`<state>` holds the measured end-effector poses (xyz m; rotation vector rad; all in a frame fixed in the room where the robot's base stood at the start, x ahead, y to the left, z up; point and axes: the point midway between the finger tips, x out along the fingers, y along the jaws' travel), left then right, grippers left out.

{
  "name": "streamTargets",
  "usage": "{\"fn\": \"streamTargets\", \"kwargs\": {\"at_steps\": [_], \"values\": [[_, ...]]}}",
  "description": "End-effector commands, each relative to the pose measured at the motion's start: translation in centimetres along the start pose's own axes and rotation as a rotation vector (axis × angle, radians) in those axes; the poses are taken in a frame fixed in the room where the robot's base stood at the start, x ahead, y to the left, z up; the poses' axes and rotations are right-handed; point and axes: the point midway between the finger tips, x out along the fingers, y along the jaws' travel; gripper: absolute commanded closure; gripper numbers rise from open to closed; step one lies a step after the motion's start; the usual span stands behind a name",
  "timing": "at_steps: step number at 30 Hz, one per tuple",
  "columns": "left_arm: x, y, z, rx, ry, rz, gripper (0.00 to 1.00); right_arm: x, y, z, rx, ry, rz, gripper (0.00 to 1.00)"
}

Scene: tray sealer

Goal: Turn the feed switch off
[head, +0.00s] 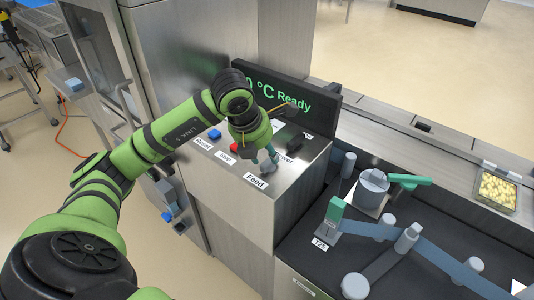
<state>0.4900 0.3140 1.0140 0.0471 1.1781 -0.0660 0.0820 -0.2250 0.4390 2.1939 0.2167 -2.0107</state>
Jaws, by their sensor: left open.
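The grey control panel (228,180) tops a steel cabinet. The Feed label (256,181) is readable near its front edge. The feed switch itself cannot be made out; my left gripper covers the spot just above the label, so its position cannot be read. My left gripper (268,160) points down at the panel directly behind the Feed label, with its fingertips at or close to the surface. Its jaws are open, and whether they touch or straddle the switch cannot be told. My right gripper is not in view.
A blue button (215,135), a red button (237,148) and a black knob (295,142) share the panel. A display (293,98) reading "Ready" stands behind. To the right are a film path with rollers (407,238) and a filled tray (497,188).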

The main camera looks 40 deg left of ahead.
Motion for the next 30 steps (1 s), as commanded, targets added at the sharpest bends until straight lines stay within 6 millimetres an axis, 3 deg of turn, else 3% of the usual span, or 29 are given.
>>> {"fn": "streamTargets", "kwargs": {"at_steps": [6,15,16,18,19,30], "values": [[2.2,-0.1,0.0,0.0,0.001,-0.002,0.59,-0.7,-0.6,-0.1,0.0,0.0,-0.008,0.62],[2.6,-0.1,0.0,0.002,-0.001,-0.003,0.59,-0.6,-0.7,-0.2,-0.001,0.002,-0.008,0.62],[2.6,-0.1,0.0,0.002,-0.001,-0.003,0.68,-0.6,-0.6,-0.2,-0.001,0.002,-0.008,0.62],[2.6,-0.1,0.0,0.002,-0.001,-0.003,0.95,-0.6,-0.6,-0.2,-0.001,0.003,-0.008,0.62],[2.6,-0.1,0.0,0.002,-0.001,-0.003,1.0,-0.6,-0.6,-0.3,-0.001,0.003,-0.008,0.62],[2.7,0.0,0.0,0.031,-0.003,-0.015,1.0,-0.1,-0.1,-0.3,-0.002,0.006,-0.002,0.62]]}}
